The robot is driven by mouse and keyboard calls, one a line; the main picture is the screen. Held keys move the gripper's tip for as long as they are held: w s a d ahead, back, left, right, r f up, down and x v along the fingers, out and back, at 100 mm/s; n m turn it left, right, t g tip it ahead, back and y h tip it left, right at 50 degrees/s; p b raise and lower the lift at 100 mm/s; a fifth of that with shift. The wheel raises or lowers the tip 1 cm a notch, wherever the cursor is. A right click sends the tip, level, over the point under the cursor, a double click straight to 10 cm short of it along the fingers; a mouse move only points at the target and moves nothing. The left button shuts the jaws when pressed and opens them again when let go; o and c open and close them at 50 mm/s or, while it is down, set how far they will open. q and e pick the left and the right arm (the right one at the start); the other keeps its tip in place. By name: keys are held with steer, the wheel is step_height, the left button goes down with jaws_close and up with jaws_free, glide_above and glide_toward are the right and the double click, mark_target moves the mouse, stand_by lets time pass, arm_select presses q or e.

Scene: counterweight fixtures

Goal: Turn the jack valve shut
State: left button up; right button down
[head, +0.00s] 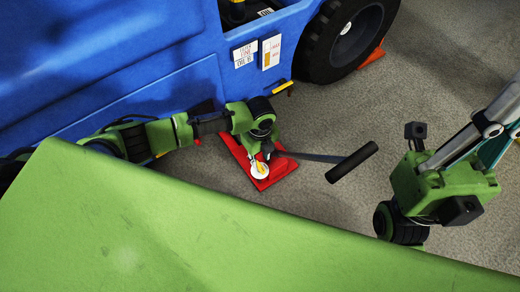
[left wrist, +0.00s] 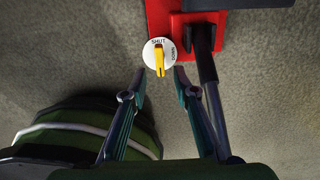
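The red jack (head: 282,178) lies on the floor beside the blue vehicle. Its valve has a white dial (left wrist: 150,47) marked SHUT at the top and DOWN at the right. A yellow valve lever (left wrist: 159,62) stands lengthwise across the dial in the left wrist view, its upper end close to SHUT. My left gripper (head: 267,152) is over the jack, pointing down at the dial. In the left wrist view its fingers (left wrist: 159,76) are apart, one on each side of the lever's lower end, with gaps visible. My right arm is at the right; its fingers do not show.
The jack's long handle with a black grip (head: 352,162) reaches right; its shaft passes close by my left gripper's right finger. The blue vehicle (head: 150,75) and its black tyre (head: 318,50) stand behind. Carpeted floor (head: 440,60) is free at the upper right.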

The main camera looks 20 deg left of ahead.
mark_target(260, 166)
arm_select(q)
step_height(260, 166, up, 6)
stand_by(0.7)
